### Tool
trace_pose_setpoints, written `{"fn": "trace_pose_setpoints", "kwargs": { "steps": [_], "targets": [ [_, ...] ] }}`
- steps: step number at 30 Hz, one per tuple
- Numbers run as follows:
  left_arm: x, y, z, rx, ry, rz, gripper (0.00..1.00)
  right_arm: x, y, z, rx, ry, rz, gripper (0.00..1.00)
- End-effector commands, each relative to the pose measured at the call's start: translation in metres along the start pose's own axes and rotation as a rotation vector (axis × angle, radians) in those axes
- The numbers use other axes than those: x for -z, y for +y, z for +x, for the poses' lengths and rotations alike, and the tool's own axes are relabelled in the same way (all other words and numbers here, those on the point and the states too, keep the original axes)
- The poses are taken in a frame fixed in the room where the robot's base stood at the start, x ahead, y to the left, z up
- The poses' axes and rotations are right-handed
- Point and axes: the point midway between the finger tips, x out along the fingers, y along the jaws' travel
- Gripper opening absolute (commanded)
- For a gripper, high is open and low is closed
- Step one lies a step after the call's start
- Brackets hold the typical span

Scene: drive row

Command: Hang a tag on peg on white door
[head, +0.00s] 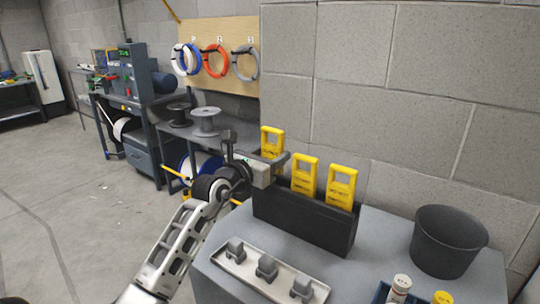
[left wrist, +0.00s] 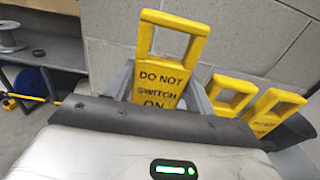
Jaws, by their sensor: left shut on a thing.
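Three yellow tags with handle-like openings show at a black rack (head: 290,217) on a grey bench. My left gripper (head: 272,168) is shut on the leftmost tag (head: 272,141), at the rack's left end. In the left wrist view this tag (left wrist: 165,75) stands upright between the fingers and reads "DO NOT SWITCH ON". Its top is higher than the other two; its lower end is hidden, so I cannot tell if it is clear of the rack. The middle tag (head: 304,177) and right tag (head: 341,187) stand in the rack. No peg or white door is recognisable. My right gripper is out of view.
A tray with grey blocks (head: 232,254) lies before the rack. A black bucket (head: 447,243) stands to the right. A block wall is close behind. Shelving with spools (head: 205,121) is at back left. A white cabinet (head: 43,78) stands far left, beyond open floor.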

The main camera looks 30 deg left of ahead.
Motion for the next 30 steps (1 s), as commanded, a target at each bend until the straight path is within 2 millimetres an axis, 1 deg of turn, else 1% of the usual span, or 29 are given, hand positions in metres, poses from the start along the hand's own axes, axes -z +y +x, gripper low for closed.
{"fn": "trace_pose_setpoints", "kwargs": {
  "steps": [5,8,15,30],
  "targets": [
    [0.000,0.000,-0.001,0.000,-0.001,0.000,0.32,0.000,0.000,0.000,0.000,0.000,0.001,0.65],
    [-0.003,0.000,-0.006,0.000,-0.001,0.000,0.32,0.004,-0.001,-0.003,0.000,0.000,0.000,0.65],
    [-0.010,0.000,-0.029,-0.001,0.000,0.001,0.32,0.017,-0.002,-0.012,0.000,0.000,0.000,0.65],
    [-0.019,0.000,-0.076,0.000,0.000,-0.001,0.32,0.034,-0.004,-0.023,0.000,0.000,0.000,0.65]
  ]
}}
